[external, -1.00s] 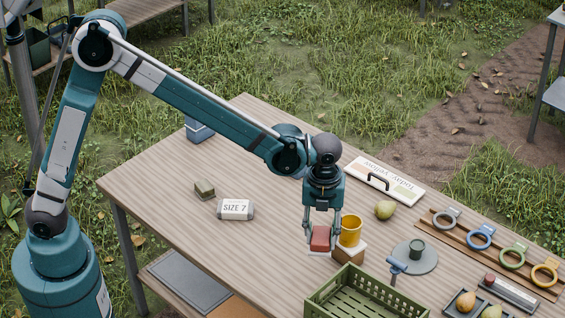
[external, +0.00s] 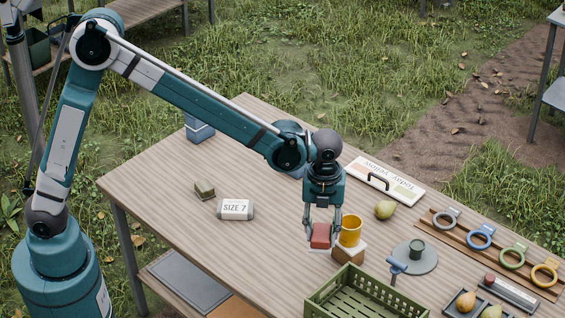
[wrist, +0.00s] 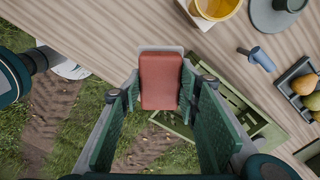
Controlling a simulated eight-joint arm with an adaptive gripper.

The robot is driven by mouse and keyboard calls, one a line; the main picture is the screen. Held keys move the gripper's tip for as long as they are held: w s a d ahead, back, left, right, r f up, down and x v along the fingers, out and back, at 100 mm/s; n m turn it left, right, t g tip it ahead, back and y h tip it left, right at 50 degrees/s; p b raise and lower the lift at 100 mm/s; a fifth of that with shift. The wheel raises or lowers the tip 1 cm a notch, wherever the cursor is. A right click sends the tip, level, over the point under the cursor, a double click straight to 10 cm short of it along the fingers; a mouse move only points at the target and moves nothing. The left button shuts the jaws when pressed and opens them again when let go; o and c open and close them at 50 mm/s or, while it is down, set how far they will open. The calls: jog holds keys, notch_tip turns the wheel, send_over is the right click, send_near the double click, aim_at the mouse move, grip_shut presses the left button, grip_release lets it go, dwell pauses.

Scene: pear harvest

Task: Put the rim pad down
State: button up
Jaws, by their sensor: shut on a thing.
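The rim pad, a red block (external: 320,236), is between the two fingertips of my gripper (external: 323,240), which is shut on it. In the wrist view the red pad (wrist: 161,80) shows between the green-lined fingers, with a pale grey edge around its far end. A pale strip shows just under the pad in the external view. I cannot tell whether the pad touches the table (external: 265,215).
A green crate (external: 345,304) is at the front edge. A blue-handled tool (external: 397,267) and a grey disc (external: 428,262) lie to the right, with a pear (external: 385,210) behind. A "SIZE 7" block (external: 236,209) is left. The table between it and my gripper is clear.

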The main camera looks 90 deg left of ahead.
aim_at(321, 232)
jog(key=shift+r, duration=0.5)
notch_tip(321, 232, up, 4)
jog(key=shift+w+a+r, duration=0.1)
jog(key=shift+w+a, duration=0.1)
jog(key=shift+a, duration=0.35)
jog(key=w+a+n, duration=0.2)
jog(key=a+n, duration=0.1)
jog(key=a, duration=1.8)
jog(key=w+a+n, duration=0.2)
jog(key=a+n, duration=0.2)
jog(key=a, duration=1.7)
jog(key=s+a+n, duration=0.1)
jog(key=s+a, duration=0.3)
jog(key=a, duration=0.6)
jog(key=s+a+n, duration=0.2)
jog(key=s+a, duration=0.2)
jog(key=a, duration=0.5)
jog(key=s+a+n, duration=0.1)
jog(key=s+a, duration=0.2)
jog(key=a, duration=0.7)
notch_tip(321, 232, down, 13)
jog(key=shift+s+p, duration=0.25)
jog(key=shift+p, duration=0.2)
